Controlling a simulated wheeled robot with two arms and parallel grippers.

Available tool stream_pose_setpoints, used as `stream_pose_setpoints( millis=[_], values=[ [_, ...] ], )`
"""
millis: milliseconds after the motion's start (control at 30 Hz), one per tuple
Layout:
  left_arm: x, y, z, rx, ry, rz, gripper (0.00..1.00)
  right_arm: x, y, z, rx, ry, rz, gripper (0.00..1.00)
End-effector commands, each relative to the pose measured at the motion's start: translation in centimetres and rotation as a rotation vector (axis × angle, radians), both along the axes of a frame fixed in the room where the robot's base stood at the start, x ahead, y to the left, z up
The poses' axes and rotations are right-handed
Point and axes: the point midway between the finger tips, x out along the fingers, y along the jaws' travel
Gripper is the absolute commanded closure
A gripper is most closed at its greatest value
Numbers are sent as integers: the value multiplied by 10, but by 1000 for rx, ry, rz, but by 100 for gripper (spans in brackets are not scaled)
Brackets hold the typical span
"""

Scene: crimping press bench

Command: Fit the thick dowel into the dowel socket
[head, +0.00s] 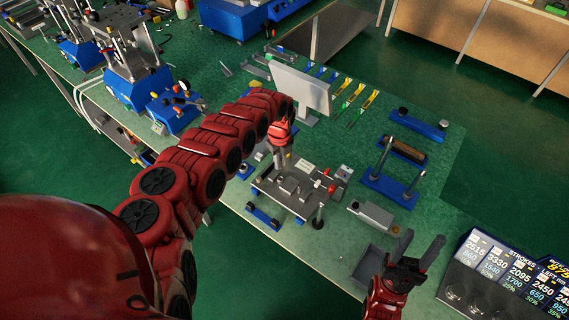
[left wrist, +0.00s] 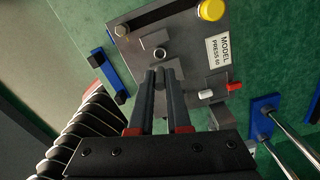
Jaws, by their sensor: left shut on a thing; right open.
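The grey press plate (head: 266,184) lies on the green bench, and it also shows in the left wrist view (left wrist: 192,55) with its "MODEL PRESS 60" label. A round ring-like opening (left wrist: 160,53), which looks like the dowel socket, is in this plate. My left gripper (head: 283,150) points down over the plate. In the left wrist view its fingers are nearly together, shut on a small grey piece (left wrist: 159,76), apparently the thick dowel, mostly hidden between the fingertips. The piece appears just short of the opening; its height above the plate is unclear. My right gripper (head: 412,254) is open and empty.
A grey screen (head: 300,89) stands behind the plate. Blue stands (head: 390,187) are to the right, and a grey block (head: 371,216) lies near the front edge. A grey tray (head: 370,264) is beside my right gripper. A red knob (left wrist: 235,86) rises from the plate.

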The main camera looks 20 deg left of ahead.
Motion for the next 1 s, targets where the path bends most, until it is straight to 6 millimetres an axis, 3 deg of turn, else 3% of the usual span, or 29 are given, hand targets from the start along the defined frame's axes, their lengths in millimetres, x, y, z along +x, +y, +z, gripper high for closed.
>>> stream_pose_setpoints(
  millis=[333, 1000],
  values=[
    [1, 0, -1, 0, -2, 0, 100, 0, 0, -5, 0, 0, 0, 50],
    [0, -1, -58, 0, -1, 0, 100, 0, 0, -57, 0, 0, 0, 50]
  ],
)
